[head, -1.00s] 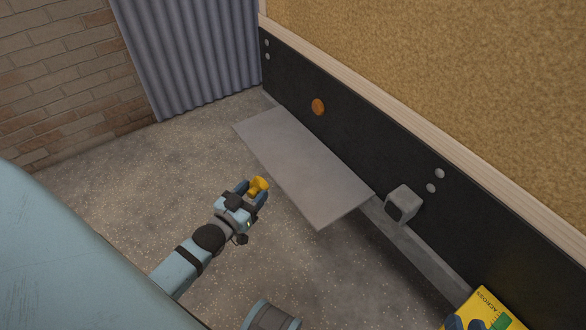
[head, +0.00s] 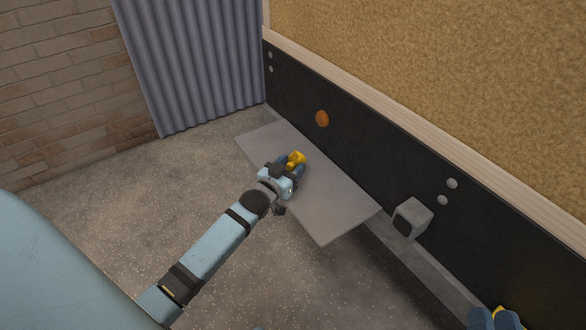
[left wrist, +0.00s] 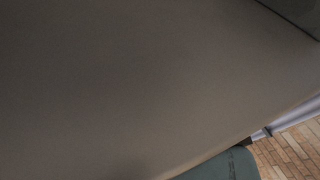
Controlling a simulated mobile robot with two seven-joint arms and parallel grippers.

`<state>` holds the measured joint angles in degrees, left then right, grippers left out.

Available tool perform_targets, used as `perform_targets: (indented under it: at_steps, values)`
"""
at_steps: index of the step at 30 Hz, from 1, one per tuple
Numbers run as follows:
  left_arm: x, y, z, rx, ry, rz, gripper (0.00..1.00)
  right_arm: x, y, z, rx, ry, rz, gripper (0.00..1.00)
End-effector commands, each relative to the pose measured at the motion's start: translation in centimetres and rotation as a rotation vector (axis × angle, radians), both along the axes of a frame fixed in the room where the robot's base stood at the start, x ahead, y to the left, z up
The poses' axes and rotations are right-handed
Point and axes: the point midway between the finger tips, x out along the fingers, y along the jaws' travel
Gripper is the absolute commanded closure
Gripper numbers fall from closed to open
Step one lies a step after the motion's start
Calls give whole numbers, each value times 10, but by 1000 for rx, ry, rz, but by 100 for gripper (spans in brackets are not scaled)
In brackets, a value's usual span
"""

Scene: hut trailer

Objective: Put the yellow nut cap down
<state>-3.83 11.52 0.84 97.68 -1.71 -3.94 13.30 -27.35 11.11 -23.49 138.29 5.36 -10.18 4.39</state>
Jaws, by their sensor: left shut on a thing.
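The yellow nut cap (head: 297,158) is between the fingers of my left gripper (head: 293,163) in the head view. The gripper is shut on it and hides part of it. Gripper and cap show in front of the grey flat shelf (head: 335,205) by the trailer wall; whether the cap touches the shelf I cannot tell. The left wrist view is mostly filled by a plain grey-brown surface (left wrist: 130,80), and no cap shows there. My right gripper (head: 494,319) is cut off at the bottom right edge, with a little yellow beside its blue fingers; its jaw state is unclear.
The shelf projects from a black wall panel (head: 375,140) with an orange round disc (head: 322,118). A grey box-shaped fitting (head: 412,218) sits right of the shelf. The shelf's right part looks bare. Speckled floor (head: 120,215) lies open at left.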

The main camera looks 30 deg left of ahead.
Motion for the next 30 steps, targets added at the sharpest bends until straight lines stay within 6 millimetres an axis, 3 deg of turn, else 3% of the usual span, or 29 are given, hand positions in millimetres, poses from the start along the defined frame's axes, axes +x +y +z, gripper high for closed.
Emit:
perform_targets:
  at_steps: [2, 4, 17, 18, 20, 30]
  values:
    - [13, 0, -1, 1, -2, 0, 78, 0, 2, 4, 18, -30, 7, 66]
    - [10, 0, -9, 1, 1, 0, 78, 0, 3, 3, 26, -36, 13, 66]
    - [10, 0, -10, 0, 1, 0, 78, -1, 4, 3, 25, -26, 20, 66]
    - [10, 0, -10, 0, 1, 0, 40, -1, 4, 4, 24, -26, 20, 66]
    - [10, 0, -10, 0, 1, 0, 26, -1, 4, 3, 24, -25, 20, 66]
    - [10, 0, -6, 1, -1, 0, 24, -1, 3, 4, 22, -25, 18, 66]
